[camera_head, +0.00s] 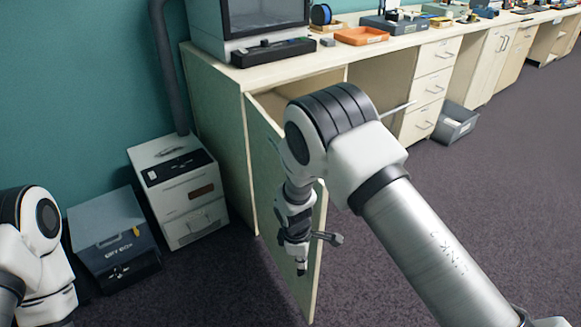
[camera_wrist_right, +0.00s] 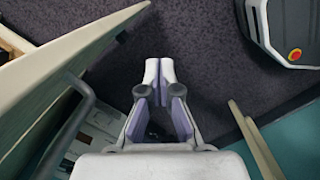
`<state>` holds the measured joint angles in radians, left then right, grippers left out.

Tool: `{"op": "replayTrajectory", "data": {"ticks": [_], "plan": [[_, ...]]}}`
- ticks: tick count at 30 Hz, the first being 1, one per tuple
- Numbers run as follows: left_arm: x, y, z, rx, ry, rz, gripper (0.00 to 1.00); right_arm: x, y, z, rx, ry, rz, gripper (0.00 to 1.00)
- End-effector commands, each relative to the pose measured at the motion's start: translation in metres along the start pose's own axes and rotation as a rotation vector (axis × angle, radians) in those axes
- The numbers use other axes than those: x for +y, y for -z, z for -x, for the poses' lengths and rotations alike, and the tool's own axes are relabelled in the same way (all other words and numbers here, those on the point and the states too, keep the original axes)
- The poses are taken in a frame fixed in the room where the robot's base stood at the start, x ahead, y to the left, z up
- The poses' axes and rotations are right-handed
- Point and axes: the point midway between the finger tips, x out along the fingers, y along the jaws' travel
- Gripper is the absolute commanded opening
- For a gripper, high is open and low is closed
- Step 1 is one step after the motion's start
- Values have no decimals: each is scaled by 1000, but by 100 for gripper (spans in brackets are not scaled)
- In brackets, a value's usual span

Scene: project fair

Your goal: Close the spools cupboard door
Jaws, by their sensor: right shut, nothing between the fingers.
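The cupboard door (camera_head: 268,185) stands wide open, swung out from the left end of the pale wooden bench. My right arm reaches over it, and my right gripper (camera_head: 301,268) points down at the greenish face of the door, near its free edge. The gripper is shut and empty; I cannot tell in the head view whether it touches the door. In the right wrist view the fingertips (camera_wrist_right: 159,72) meet over dark carpet, with the door panel (camera_wrist_right: 70,72) and a grey bar handle to their left. My left gripper is out of the picture; only part of its arm shows.
A white drawer unit (camera_head: 180,190) and a dark grey box (camera_head: 112,240) stand on the floor left of the door. The bench top (camera_head: 280,72) carries a machine and an orange tray (camera_head: 361,36). A grey bin (camera_head: 455,123) sits by the drawers. Carpet at right is clear.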

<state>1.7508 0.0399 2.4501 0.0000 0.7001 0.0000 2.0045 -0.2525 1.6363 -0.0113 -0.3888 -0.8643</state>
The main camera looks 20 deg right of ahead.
Motion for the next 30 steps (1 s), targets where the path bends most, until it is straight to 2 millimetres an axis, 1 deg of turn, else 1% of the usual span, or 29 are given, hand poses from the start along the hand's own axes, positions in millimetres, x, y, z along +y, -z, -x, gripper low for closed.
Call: {"op": "replayTrajectory", "data": {"ticks": [1,2,3,6,7,9,10,12,17,20,27,29,30], "plan": [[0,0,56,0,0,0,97,18,14,80,-10,-20,90,0],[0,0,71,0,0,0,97,25,22,108,-21,-24,148,0],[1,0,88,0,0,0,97,34,33,144,-36,-30,220,0],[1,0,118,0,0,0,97,46,53,214,-69,-36,366,0],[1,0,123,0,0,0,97,48,58,228,-77,-36,397,0],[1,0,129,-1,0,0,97,50,64,250,-91,-35,449,0],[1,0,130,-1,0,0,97,50,66,254,-95,-34,462,0],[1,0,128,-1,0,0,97,50,67,254,-99,-32,477,0],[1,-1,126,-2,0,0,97,50,65,234,-100,-29,477,0],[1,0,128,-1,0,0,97,51,64,214,-100,-28,475,0],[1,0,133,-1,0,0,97,54,59,161,-98,-28,474,0],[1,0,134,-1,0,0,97,55,57,149,-99,-28,473,0],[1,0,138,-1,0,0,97,60,49,150,-97,-30,469,0]]}}
